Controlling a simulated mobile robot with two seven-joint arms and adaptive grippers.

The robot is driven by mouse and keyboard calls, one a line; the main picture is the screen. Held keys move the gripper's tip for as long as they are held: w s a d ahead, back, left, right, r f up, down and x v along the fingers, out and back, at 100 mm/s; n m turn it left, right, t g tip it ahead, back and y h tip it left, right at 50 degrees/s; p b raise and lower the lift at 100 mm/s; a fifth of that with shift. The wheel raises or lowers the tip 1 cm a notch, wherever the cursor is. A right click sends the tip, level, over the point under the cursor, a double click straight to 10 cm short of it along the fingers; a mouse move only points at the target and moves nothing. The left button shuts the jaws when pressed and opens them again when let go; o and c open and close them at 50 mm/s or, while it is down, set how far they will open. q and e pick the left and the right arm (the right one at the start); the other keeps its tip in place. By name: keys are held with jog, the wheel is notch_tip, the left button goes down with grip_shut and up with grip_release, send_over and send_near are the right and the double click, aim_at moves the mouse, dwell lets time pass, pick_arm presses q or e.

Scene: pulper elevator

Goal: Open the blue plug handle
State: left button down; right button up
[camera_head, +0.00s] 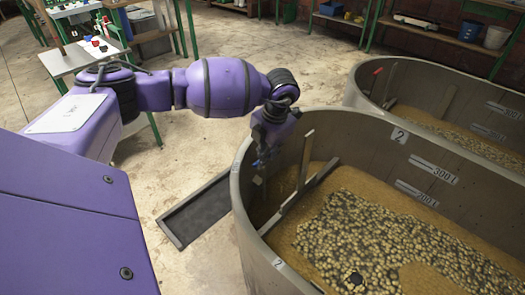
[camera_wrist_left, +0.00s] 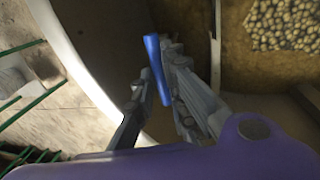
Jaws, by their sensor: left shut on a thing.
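The blue plug handle (camera_wrist_left: 156,68) is a slim blue bar in the left wrist view. My left gripper (camera_wrist_left: 152,85) is shut on it, with one grey finger on each side of the bar. In the head view, my left gripper (camera_head: 261,163) points down just inside the left rim of the near tank (camera_head: 242,200). There the handle is too small and hidden by the fingers to make out clearly. I cannot tell from these views how far the handle is turned or lifted. My right gripper is not in view.
The near tank holds brown liquid and pale beans (camera_head: 365,235). A wooden slat (camera_head: 305,160) stands inside, close to my left gripper. A dark channel (camera_head: 200,210) lies on the floor left of the tank. A second tank (camera_head: 440,90) stands behind.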

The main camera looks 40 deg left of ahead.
pick_arm(q)
notch_tip(320, 180, up, 10)
jog(key=p, duration=0.5)
jog(key=shift+f, duration=0.15)
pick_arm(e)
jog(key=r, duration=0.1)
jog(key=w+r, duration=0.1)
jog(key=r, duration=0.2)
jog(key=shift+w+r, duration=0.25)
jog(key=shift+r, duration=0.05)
pick_arm(q)
jog(key=c, duration=2.1)
grip_release()
jog(key=shift+f, duration=0.1)
jog(key=r, duration=0.4)
jog(key=d+r, duration=0.1)
jog(key=r, duration=0.3)
jog(key=d+r, duration=0.1)
jog(key=r, duration=0.3)
jog(key=shift+d, duration=0.15)
jog(key=shift+f, duration=0.1)
